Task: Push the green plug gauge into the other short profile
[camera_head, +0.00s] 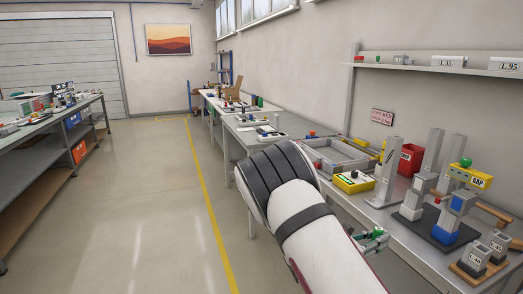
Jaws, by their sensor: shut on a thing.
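My gripper (372,243) shows only in part beyond my white arm, above the near edge of the right bench. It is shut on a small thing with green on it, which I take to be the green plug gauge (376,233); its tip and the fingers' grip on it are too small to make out. Two short grey profiles stand upright on a wooden base at the lower right, a nearer one (475,259) and a farther one (498,245). Both are to the right of my gripper and apart from it. Their openings are not clear.
Taller grey profiles (388,170) stand on the bench, some on a dark base (440,232). A yellow gauge marked GAP (470,175) sits high at the right. A yellow box (353,182), a red bin (411,160) and a grey tray (336,152) stand farther back.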

